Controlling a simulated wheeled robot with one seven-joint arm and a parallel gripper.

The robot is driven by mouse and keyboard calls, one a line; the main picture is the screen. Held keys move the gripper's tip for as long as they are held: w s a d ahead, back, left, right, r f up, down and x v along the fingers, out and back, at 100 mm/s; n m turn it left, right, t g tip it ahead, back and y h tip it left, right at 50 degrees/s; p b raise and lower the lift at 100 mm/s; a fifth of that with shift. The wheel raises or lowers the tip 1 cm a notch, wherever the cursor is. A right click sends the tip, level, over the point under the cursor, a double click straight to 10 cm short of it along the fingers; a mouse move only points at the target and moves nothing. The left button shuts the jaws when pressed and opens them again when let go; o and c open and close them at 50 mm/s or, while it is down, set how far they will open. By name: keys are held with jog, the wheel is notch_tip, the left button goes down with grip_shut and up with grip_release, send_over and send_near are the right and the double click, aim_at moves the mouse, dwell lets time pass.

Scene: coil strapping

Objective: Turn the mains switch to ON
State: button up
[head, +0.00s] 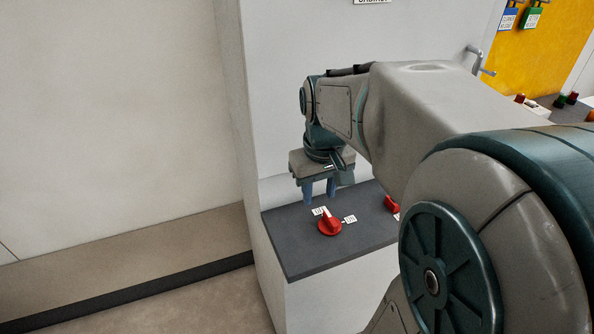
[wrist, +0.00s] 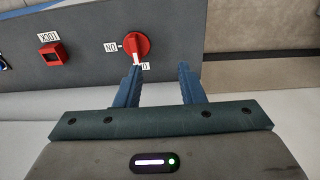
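The mains switch is a red rotary knob (head: 329,228) on a dark grey sloping panel (head: 300,258); it also shows in the wrist view (wrist: 140,44). Its white pointer is turned toward a small white label (head: 320,211), partly hidden by a finger in the wrist view. The ON label (wrist: 111,47) is at the knob's left in the wrist view, about a quarter turn from the pointer. My gripper (head: 320,195) is open and empty, pointing down behind the knob. In the wrist view its fingertips (wrist: 160,67) are apart, one near the knob's pointer side; contact cannot be told.
A red square part (wrist: 52,53) with a LOCK label sits farther along the panel. A white cabinet (head: 300,90) rises behind the panel. A yellow board (head: 550,60) with blue and green tags is at the back right. Floor is clear at left.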

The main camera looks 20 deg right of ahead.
jog(key=g, duration=0.1)
send_over(331, 218)
jog(key=f, duration=0.2)
notch_tip(331, 218, down, 14)
jog(key=shift+r+b, duration=0.25)
jog(key=shift+b, duration=0.05)
jog(key=shift+c, duration=0.2)
grip_shut()
